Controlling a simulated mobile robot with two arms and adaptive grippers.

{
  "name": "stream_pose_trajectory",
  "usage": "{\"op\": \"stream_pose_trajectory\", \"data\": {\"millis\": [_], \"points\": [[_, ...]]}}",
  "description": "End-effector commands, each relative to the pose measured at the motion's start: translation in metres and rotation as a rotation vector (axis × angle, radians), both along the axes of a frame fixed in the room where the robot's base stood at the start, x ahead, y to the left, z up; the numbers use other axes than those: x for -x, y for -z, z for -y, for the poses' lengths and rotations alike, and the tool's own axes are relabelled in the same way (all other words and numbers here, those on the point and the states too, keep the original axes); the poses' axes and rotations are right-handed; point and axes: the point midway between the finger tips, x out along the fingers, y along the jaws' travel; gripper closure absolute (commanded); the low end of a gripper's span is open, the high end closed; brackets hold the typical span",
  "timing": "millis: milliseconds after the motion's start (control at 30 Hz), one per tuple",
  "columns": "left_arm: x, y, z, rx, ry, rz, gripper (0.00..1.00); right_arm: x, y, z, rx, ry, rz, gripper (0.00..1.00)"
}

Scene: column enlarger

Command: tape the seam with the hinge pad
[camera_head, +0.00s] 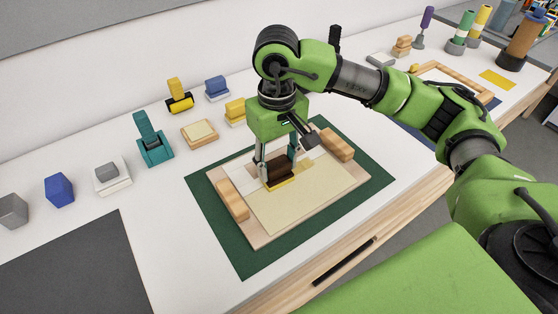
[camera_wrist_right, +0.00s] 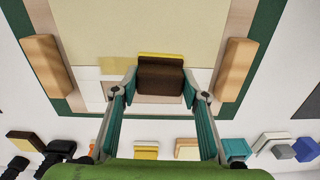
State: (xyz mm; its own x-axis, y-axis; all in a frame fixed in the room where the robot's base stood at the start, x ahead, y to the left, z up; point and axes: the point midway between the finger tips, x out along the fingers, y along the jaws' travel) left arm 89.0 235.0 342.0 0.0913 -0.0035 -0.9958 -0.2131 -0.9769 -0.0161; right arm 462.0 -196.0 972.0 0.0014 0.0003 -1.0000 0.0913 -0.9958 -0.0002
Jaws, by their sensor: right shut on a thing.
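The hinge pad, a dark brown block (camera_head: 281,168) with a yellow bottom edge, is held between the fingers of my right gripper (camera_head: 277,170). It also shows in the right wrist view (camera_wrist_right: 160,79), with the fingers (camera_wrist_right: 160,88) shut on its two sides. The pad is down at the upper edge of a cream sheet (camera_head: 300,200), over the seam with the pale backing; whether it presses there I cannot tell. A yellowish patch (camera_head: 304,166) lies across the seam just right of the pad. The seam under the pad is hidden. My left gripper is not in view.
The sheet lies on a board between two wooden blocks (camera_head: 232,200) (camera_head: 336,145), on a green mat (camera_head: 236,260). Behind stand a teal tool (camera_head: 150,140), a yellow-topped block (camera_head: 235,109) and several others. The white tabletop at front left is clear beside a dark panel (camera_head: 80,270).

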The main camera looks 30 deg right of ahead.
Motion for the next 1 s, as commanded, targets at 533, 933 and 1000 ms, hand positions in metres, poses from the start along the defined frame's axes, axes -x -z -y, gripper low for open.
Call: {"op": "stream_pose_trajectory", "data": {"millis": [533, 933, 1000], "points": [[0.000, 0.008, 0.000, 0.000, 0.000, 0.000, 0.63, 0.007, 0.001, -0.049, -0.002, -0.005, 0.000, 0.90], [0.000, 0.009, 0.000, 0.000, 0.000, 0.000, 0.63, 0.008, 0.000, -0.056, -0.001, -0.002, -0.001, 0.90], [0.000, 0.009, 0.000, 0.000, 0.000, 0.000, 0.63, 0.008, 0.000, -0.055, -0.001, -0.002, -0.001, 0.90]]}}
